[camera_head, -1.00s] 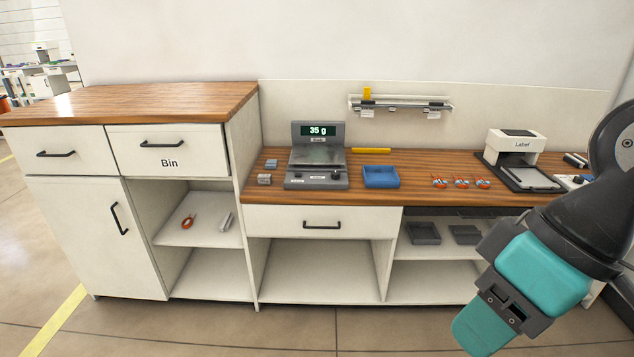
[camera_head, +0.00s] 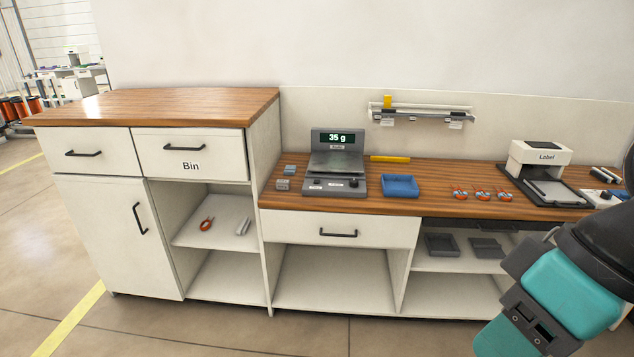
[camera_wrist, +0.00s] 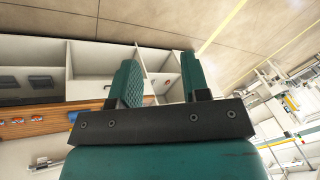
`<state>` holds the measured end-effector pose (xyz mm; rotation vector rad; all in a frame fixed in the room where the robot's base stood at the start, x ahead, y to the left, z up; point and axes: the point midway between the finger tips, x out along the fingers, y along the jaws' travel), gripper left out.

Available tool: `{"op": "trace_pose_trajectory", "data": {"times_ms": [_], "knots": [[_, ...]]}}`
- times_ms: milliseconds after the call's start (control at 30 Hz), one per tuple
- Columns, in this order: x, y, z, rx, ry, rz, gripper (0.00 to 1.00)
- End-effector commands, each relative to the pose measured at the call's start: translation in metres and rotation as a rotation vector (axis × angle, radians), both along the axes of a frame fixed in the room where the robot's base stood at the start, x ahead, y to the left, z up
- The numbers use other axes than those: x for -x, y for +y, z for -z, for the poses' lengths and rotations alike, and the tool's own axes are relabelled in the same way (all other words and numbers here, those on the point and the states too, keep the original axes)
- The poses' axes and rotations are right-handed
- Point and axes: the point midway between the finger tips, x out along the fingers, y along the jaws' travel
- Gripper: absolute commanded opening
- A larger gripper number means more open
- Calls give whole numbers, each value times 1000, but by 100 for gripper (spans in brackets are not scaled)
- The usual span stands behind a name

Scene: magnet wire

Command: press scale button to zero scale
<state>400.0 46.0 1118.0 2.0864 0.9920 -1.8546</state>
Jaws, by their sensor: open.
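The grey scale (camera_head: 335,170) stands on the wooden counter, left of the blue tray. Its display (camera_head: 337,138) reads 35 g. Its front panel (camera_head: 334,185) has a dark round knob and small labels; which part is the zero button is too small to tell. No item is clearly visible on its pan. In the wrist view my gripper (camera_wrist: 160,85) is open and empty, its two teal fingers apart. It is away from the scale. In the head view my arm is at the lower right, with the fingertips out of frame.
The blue tray (camera_head: 400,186) and several orange-and-blue coils (camera_head: 482,194) lie on the counter, with a label printer (camera_head: 540,165) at right. A taller cabinet (camera_head: 160,105) with a Bin drawer (camera_head: 190,155) stands left. Floor in front is clear.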

Motion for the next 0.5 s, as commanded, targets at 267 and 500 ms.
{"op": "trace_pose_trajectory", "data": {"times_ms": [267,500], "knots": [[0,0,0,0,0,0,43],[0,0,0,0,0,0,4]]}}
